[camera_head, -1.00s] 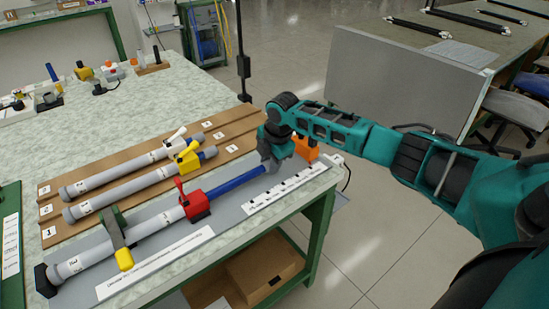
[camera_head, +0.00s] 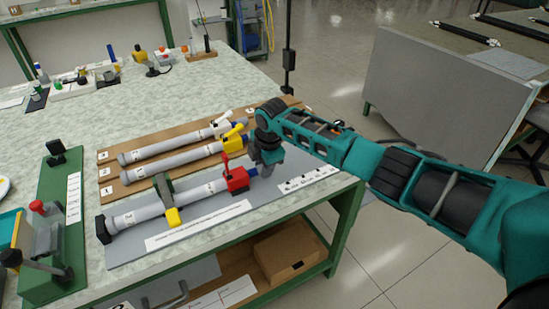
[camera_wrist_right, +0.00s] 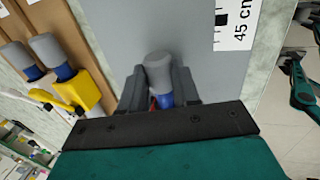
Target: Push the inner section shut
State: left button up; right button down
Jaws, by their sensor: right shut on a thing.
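The rod lies in the grey fixture (camera_head: 225,228) at the table's front, a grey outer tube (camera_head: 142,213) with a red clamp (camera_head: 236,180) at its right end. The clamp's red lever (camera_head: 225,161) stands up. Only a short bit of the blue inner section (camera_head: 252,173) shows between clamp and gripper. My right gripper (camera_head: 267,168) is shut on the inner section near its grey end cap, which shows between the fingers in the right wrist view (camera_wrist_right: 159,72). My left gripper is not in view.
Two more rods, with a white clamp (camera_head: 222,127) and a yellow clamp (camera_head: 233,143), lie behind on a brown board (camera_head: 109,190). A green holder (camera_head: 163,188) with a yellow knob (camera_head: 173,217) straddles the outer tube. A green stand (camera_head: 62,235) is at left.

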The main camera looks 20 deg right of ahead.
jog(key=shift+a, duration=0.45)
jog(key=c, duration=0.8)
grip_release()
jog(key=p+v, duration=0.2)
jog(key=v, duration=1.1)
